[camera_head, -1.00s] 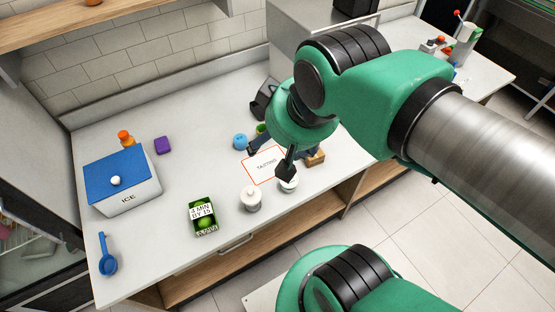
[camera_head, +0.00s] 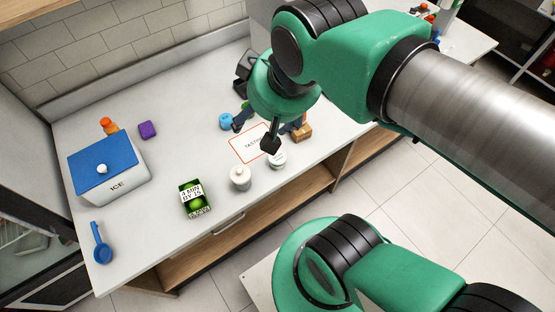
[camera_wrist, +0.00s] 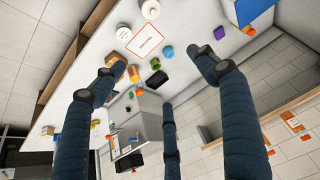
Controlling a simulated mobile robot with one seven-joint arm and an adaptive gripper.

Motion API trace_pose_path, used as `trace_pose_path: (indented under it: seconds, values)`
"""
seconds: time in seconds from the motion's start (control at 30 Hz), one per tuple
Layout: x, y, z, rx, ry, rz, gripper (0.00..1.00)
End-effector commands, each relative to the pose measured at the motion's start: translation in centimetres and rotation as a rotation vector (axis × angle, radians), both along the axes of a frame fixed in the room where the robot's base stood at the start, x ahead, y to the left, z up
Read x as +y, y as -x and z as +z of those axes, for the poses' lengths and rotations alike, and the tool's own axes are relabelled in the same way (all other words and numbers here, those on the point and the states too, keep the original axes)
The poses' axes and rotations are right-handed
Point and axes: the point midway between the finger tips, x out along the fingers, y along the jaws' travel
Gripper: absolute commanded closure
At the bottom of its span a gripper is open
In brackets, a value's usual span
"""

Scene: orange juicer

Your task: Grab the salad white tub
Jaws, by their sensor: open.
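Two small white tubs stand near the front edge of the counter. One white tub with a knobbed lid (camera_head: 240,178) is fully in view in the head view. The other white tub (camera_head: 278,161) is to its right, partly behind a dark fingertip; its label is too small to read. In the wrist view the white tubs show at the top, one (camera_wrist: 123,33) left of the other (camera_wrist: 150,9). My gripper (camera_head: 270,131) is open and empty above the counter around the tasting card, its fingers spread wide. I cannot tell which tub is the salad one.
A red-edged tasting card (camera_head: 250,144) lies behind the tubs. A green box (camera_head: 194,199) stands left of them. A wooden block (camera_head: 302,133), a blue pot (camera_head: 226,121) and a dark object (camera_head: 243,67) are near my gripper. An ICE box (camera_head: 118,187) is far left.

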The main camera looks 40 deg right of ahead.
Motion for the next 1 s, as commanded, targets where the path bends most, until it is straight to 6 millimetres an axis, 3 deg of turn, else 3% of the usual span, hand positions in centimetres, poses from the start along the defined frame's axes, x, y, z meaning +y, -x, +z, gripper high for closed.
trace_pose_path:
  seconds: [0.27,0.43,0.7,1.0]
  values:
    - [-1.2,-2.7,-2.5,0.061,-0.01,-0.054,0.27]
    - [-2.9,-5.8,-6.0,0.135,-0.025,-0.123,0.27]
    - [-6.5,-10.4,-14.1,0.265,-0.056,-0.249,0.27]
    - [-10.7,-13.0,-25.0,0.404,-0.093,-0.386,0.27]
